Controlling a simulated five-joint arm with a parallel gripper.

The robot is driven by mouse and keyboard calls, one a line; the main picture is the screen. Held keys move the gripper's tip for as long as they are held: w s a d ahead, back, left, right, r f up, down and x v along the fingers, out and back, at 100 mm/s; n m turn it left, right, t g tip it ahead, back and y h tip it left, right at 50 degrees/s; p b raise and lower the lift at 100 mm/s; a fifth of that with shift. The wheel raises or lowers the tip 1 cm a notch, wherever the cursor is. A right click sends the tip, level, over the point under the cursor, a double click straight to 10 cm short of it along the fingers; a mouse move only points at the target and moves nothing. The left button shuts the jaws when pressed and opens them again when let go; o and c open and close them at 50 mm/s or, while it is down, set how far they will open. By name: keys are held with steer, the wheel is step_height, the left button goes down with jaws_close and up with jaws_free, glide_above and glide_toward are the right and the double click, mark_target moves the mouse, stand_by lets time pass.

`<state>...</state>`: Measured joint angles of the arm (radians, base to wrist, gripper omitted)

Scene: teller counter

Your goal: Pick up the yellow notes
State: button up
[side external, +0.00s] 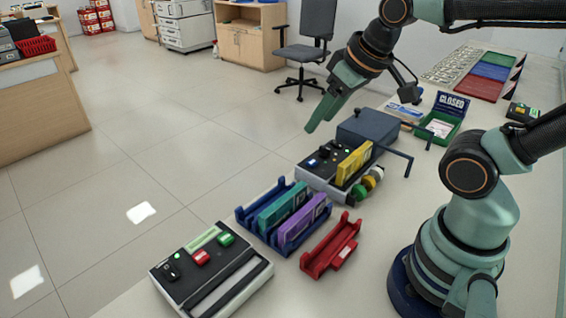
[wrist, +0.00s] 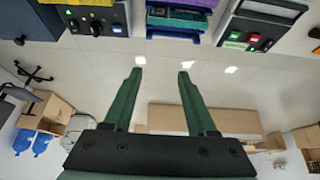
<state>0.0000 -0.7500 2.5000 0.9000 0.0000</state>
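The yellow notes (side external: 355,165) are a flat banded bundle standing on edge in the black and grey counting machine (side external: 315,183), in the middle of the side view. In the wrist view a strip of yellow (wrist: 92,2) shows at the top edge above the same machine (wrist: 96,22); most of it is cut off. My gripper (side external: 319,122) hangs up and to the left of the notes in the side view, apart from them. In the wrist view my gripper (wrist: 160,74) has its two green fingers spread, with nothing between them.
A blue rack (side external: 262,233) holds teal and purple bundles. A red empty rack (side external: 331,246), another machine (side external: 212,268), a dark blue box with a bent handle (side external: 367,130) and a green cash box (side external: 440,124) stand nearby. Green and yellow rolls lie right of the notes.

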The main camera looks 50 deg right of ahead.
steer(key=n+g, duration=0.6)
steer(key=n, duration=1.2)
glide_above(357, 153)
step_height(357, 153, down, 8)
steer(key=f, duration=0.5)
steer(key=shift+s+a+f, duration=0.25)
steer(key=shift+a+f, duration=0.05)
steer(key=shift+f, duration=0.05)
steer(key=shift+w+d+f, duration=0.1)
steer(key=shift+w+f, duration=0.05)
steer(key=shift+f, duration=1.3)
steer(key=shift+w+d+f, duration=0.1)
steer(key=shift+f, duration=1.35)
jaws_close()
